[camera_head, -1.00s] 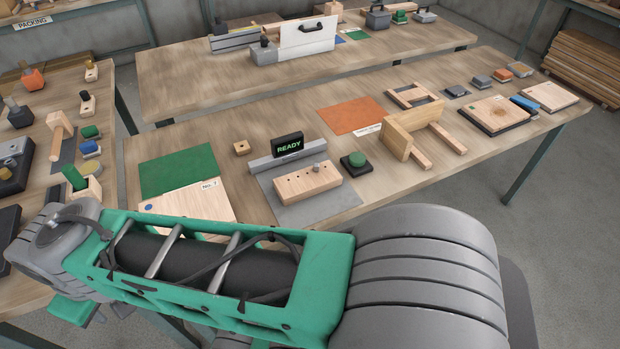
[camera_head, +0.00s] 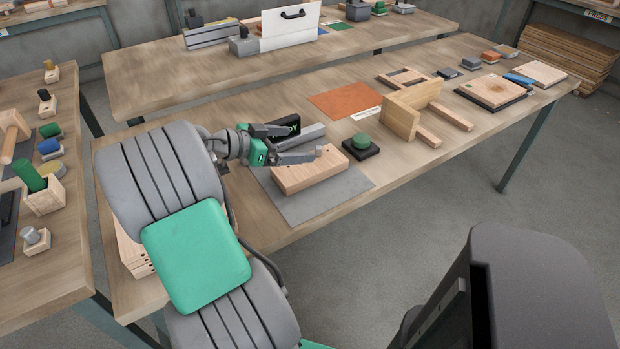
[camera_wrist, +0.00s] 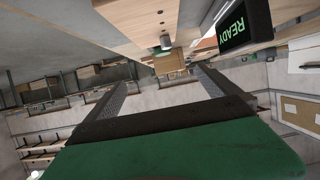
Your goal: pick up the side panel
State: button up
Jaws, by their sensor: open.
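No part is clearly marked as the side panel. A pale wooden piece with a row of holes (camera_head: 305,174) lies on a grey mat (camera_head: 325,200), with a small metal pin (camera_head: 320,151) at its far right. A stack of pale boards (camera_head: 130,252) lies at the table's left front, mostly hidden behind my arm. My gripper (camera_head: 303,143) is open and empty above the holed piece, near the black READY display, and its fingers point right. In the wrist view the open fingers (camera_wrist: 163,85) have nothing between them up close, and the READY display (camera_wrist: 242,25) is at upper right.
A grey fence (camera_head: 305,136) stands behind the holed piece. A green button on a black base (camera_head: 361,145) is to its right. Farther right are an orange mat (camera_head: 345,103), a wooden frame assembly (camera_head: 403,112) and a board on a dark base (camera_head: 492,90). A left table (camera_head: 60,260) holds small parts.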

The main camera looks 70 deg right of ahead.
send_near(314, 163)
jog(key=x, duration=0.2)
jog(key=shift+s+d+f, duration=0.1)
jog(key=shift+d+f, duration=0.05)
jog(key=shift+d, duration=0.25)
jog(key=x, duration=0.7)
jog(key=shift+s+d+f, duration=0.15)
jog(key=shift+d+f, duration=0.05)
jog(key=c, duration=1.7)
